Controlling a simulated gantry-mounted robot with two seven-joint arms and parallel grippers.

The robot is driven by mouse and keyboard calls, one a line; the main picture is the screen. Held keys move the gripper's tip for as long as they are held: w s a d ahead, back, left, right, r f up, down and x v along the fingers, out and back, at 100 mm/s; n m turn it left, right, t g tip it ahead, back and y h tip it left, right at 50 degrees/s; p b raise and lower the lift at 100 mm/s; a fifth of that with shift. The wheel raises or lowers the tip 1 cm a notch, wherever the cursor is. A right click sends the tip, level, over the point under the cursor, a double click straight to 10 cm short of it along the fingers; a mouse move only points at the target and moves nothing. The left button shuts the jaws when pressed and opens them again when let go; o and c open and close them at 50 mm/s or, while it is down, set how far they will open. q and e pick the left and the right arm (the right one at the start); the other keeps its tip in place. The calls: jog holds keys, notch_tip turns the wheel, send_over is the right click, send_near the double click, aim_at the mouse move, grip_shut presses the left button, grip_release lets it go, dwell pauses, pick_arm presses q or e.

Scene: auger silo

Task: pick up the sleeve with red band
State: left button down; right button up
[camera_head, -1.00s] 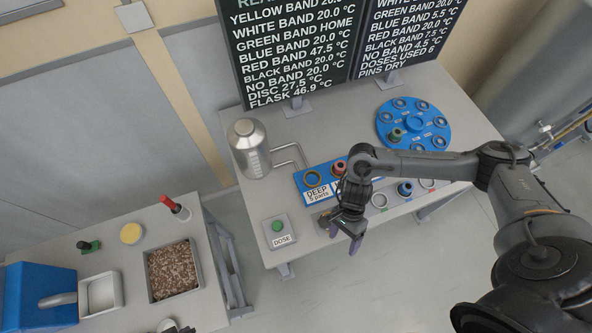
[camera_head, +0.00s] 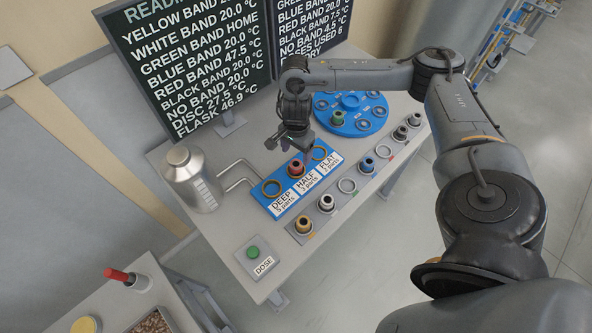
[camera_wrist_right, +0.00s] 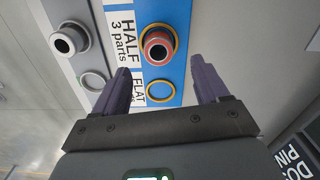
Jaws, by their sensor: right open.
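The sleeve with red band (camera_head: 297,168) stands upright in the middle seat, marked HALF, of the blue block (camera_head: 277,207). In the right wrist view the sleeve (camera_wrist_right: 158,46) shows its red rim and dark bore, beyond the fingertips and roughly between their lines. My right gripper (camera_head: 293,147) is just above and behind the sleeve in the head view. Its purple fingers are spread with nothing between them, also in the wrist view (camera_wrist_right: 162,78). I cannot tell the exact height gap. My left gripper is not in view.
The DEEP (camera_head: 271,188) and FLAT (camera_head: 319,153) seats are empty rings. A grey rack (camera_head: 337,206) of several banded sleeves runs along the front. A blue disc (camera_head: 358,128) holds a green-banded sleeve (camera_head: 338,117). A metal flask (camera_head: 191,178) and a DOSE button (camera_head: 253,252) stand left.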

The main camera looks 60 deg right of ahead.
aim_at(296, 164)
jog(key=shift+a+f, duration=0.15)
jog(key=shift+f, duration=1.45)
jog(key=shift+a+f, duration=0.1)
jog(key=shift+f, duration=1.5)
jog(key=shift+c, duration=0.5)
grip_shut()
jog(key=shift+r, duration=0.1)
